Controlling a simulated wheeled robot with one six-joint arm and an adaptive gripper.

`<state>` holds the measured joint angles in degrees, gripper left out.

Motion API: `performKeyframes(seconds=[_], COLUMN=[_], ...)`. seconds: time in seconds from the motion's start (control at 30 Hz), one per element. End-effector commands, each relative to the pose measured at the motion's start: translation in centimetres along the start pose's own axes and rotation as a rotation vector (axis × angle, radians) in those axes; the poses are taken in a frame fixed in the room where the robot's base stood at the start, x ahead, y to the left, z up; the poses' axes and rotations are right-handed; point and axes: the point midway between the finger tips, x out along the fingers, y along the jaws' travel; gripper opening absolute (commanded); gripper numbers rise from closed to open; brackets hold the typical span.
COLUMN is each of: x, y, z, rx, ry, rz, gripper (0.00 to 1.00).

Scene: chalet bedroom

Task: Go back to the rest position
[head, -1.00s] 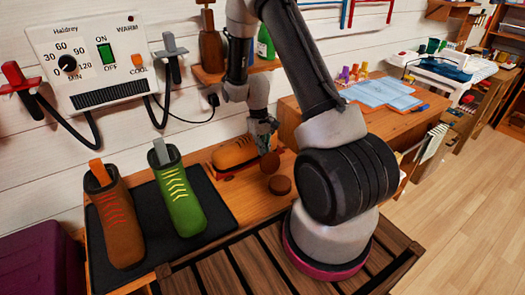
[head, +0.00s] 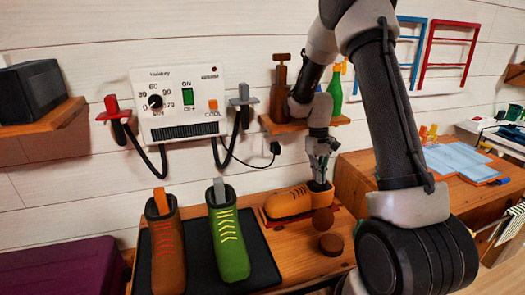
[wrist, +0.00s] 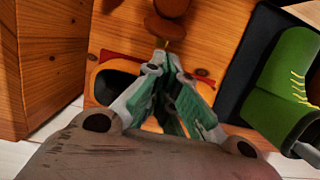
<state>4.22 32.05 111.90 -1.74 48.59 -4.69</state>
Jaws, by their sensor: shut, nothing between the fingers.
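My gripper (head: 321,172) is shut and empty. In the head view it points down in front of the wall, at the opening of an orange-brown shoe (head: 287,204) that lies on the wooden bench. In the wrist view my gripper (wrist: 165,75) shows its fingertips together, above the shoe, whose dark opening (wrist: 115,85) lies just left of the fingers. I cannot tell whether the fingers touch the shoe. My arm reaches down from the upper right of the head view.
A brown boot (head: 167,250) and a green boot (head: 229,245) stand on a black mat (head: 262,270). A dial box (head: 180,104) with two handles hangs above. A shelf with bottles (head: 280,100) is behind my arm. Round brown pieces (head: 331,244) lie before the shoe. A wooden cabinet (head: 352,185) stands right.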

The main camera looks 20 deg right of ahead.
Motion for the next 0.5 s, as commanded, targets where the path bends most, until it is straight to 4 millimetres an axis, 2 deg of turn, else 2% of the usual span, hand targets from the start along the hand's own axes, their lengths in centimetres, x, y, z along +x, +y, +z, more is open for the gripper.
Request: performKeyframes(seconds=[0.13, 0.2, 0.23, 0.5], x=[0.6, 1.3, 0.9, -6.2], y=[-0.2, -0.4, -0.6, -1.9], z=[1.2, 3.0, 4.2, 12.7], rx=[0.019, 0.029, 0.035, 0.062], ry=[-0.035, -0.074, -0.083, -0.002], rz=[-0.005, -0.01, -0.011, -0.01], gripper=[0.0, 0.0, 0.0, 0.0])
